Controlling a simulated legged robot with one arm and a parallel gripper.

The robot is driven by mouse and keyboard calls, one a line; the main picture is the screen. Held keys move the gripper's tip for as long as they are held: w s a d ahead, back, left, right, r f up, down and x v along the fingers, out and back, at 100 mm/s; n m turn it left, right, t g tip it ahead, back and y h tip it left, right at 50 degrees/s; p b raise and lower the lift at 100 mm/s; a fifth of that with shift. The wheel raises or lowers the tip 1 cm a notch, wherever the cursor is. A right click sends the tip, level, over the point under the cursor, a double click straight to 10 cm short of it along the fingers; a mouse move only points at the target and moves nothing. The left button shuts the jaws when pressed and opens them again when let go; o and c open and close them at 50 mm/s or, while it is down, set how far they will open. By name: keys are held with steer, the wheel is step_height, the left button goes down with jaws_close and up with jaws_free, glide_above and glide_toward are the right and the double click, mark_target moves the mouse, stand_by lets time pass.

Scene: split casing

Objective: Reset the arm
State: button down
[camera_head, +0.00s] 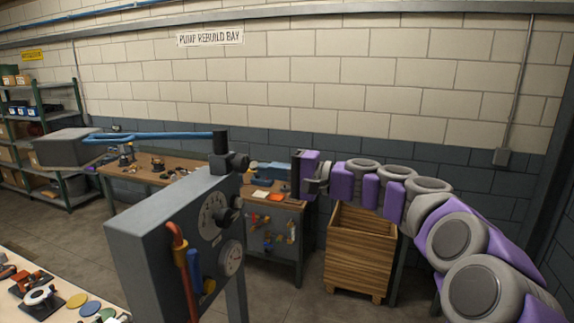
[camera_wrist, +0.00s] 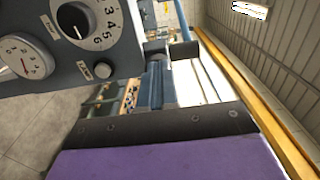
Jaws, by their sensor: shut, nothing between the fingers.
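My arm reaches in from the right edge of the head view, grey and purple, roughly level above a wooden crate. My gripper (camera_head: 296,174) is at its left end, close to the right of a grey control cabinet. In the wrist view my gripper (camera_wrist: 157,82) shows as a dark bar and purple body across the bottom, with narrow blue-grey parts beyond it. It is shut and holds nothing. Its fingertips are hard to make out in the head view.
The grey control cabinet (camera_head: 155,240) has a numbered dial (camera_wrist: 88,20), a gauge and a red pipe. The slatted wooden crate (camera_head: 358,262) stands below my arm. A workbench (camera_head: 140,168) with parts is behind; shelves (camera_head: 45,140) stand left. Floor shows between them.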

steer(key=shift+a, duration=0.1)
steer(key=s+a+f+n+g+h+b, duration=0.25)
steer(key=s+f+b, duration=0.25)
steer(key=s+f, duration=0.65)
steer(key=s+a+f+n+g+h+b, duration=0.1)
steer(key=s+f+n+g+h+b, duration=0.25)
steer(key=s+f, duration=0.75)
steer(key=s+d+f+m+g+h+b, duration=0.1)
steer(key=s+d+f+h+b, duration=0.4)
steer(key=s+d+f, duration=0.5)
steer(key=s+d+f+m+g+h+b, duration=0.1)
steer(key=s+d+f+h+b, duration=0.5)
steer(key=s+d+f, duration=0.5)
step_height(320, 180, down, 7)
steer(key=shift+s+r+b, duration=0.1)
steer(key=shift+s+b, duration=0.3)
steer(key=shift+s, duration=0.5)
